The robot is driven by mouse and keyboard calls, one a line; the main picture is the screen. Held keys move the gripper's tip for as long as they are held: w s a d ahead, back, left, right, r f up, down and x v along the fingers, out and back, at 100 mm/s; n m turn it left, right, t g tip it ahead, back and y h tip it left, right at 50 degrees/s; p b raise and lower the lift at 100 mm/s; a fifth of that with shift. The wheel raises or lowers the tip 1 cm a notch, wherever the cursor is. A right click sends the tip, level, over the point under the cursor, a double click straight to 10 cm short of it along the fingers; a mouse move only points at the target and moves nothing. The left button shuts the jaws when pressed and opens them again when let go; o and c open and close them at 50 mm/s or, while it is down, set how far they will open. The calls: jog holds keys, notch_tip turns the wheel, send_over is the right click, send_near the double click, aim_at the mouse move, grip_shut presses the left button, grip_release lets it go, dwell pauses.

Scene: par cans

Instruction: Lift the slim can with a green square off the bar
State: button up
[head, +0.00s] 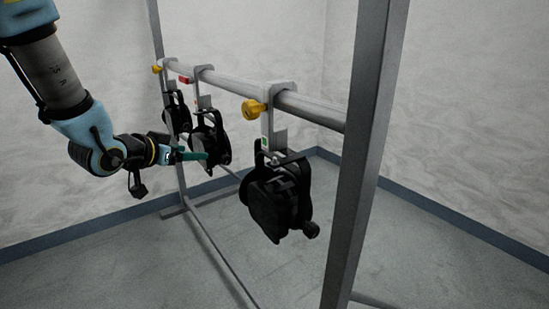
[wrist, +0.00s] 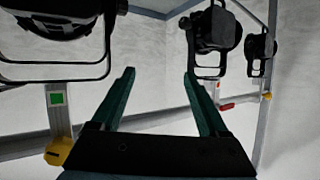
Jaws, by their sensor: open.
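The can with the green square (head: 280,200) is black and hangs from the bar (head: 312,108) by a grey hook, nearest in the head view. The small green square is on its hanger strap, below a yellow knob (head: 254,109). The can shows partly at the upper left of the wrist view (wrist: 50,28), cut off by the frame edge, with the green square below it. My gripper (head: 192,154) is open, its teal fingers empty. In the wrist view the fingers (wrist: 159,73) point between this can and another. In the head view they overlap the middle can; contact is unclear.
The middle can (head: 207,139) has a red lever (head: 185,79) on its hook. A farther can (head: 176,113) hangs beyond it. A grey upright post (head: 364,160) stands right of the near can. Open floor lies below; pale walls stand behind.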

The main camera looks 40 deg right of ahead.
aim_at(265, 143)
jog(key=s+d+r+m+g+h, duration=0.1)
jog(key=s+d+g+h, duration=0.1)
jog(key=s+d, duration=0.1)
jog(key=s+d+m+g+h+b, duration=0.1)
jog(key=s+d+m+g+h, duration=0.1)
jog(key=s+d+g, duration=0.1)
jog(key=s+d+r+m+g+h, duration=0.1)
jog(key=s+d+m+g+h, duration=0.1)
jog(key=s+d, duration=0.2)
jog(key=shift+s+d+r+b, duration=0.1)
jog(key=shift+s+r+b, duration=0.1)
jog(key=shift+s, duration=0.45)
jog(key=shift+s+d+r+b, duration=0.1)
jog(key=shift+s+r+b, duration=0.1)
jog(key=shift+s, duration=0.4)
jog(key=shift+g, duration=0.3)
jog(key=d, duration=0.4)
jog(key=shift+s+d+p, duration=0.2)
jog(key=shift+d+p, duration=0.15)
jog(key=shift+p, duration=0.05)
jog(key=d+p, duration=0.1)
jog(key=d, duration=0.4)
jog(key=shift+d, duration=0.35)
jog(key=shift+c, duration=0.4)
grip_shut()
jog(key=shift+r+m, duration=0.15)
jog(key=shift+m, duration=0.15)
